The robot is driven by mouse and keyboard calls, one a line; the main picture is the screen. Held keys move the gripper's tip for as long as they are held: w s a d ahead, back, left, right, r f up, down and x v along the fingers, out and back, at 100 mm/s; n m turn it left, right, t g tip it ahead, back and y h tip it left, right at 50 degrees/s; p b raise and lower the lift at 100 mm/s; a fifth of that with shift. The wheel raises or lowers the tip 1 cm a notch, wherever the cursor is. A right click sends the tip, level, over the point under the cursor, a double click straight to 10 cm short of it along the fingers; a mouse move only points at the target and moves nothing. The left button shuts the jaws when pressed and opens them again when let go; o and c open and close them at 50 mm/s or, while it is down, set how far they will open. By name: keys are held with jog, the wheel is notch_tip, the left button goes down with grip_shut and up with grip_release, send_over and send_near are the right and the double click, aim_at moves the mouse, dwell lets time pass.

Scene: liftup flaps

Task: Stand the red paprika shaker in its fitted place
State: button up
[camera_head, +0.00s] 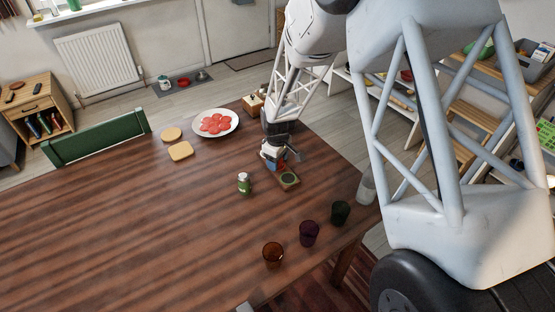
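My gripper (275,158) is low over the wooden table, pointing down. Small red and blue patches show at its fingers; the red could be the paprika shaker, but it is mostly hidden and too small to be sure. Whether the fingers are shut on it I cannot tell. A small wooden holder (289,180) with a dark round spot on top lies just in front and to the right of my gripper. It may be the fitted place. A green shaker with a pale cap (244,184) stands upright to the left of the holder, apart from it.
The table (130,230) is clear at front left. Three dark glasses, amber (273,254), purple (309,233) and green (340,212), stand near the right edge, with a clear glass (366,188) beyond. A plate (203,124) and bread slices (180,151) lie behind left.

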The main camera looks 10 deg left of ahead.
jog(key=shift+o, duration=0.7)
jog(key=shift+r, duration=0.1)
notch_tip(320, 180, up, 12)
jog(key=shift+r, duration=0.1)
dwell(1.0)
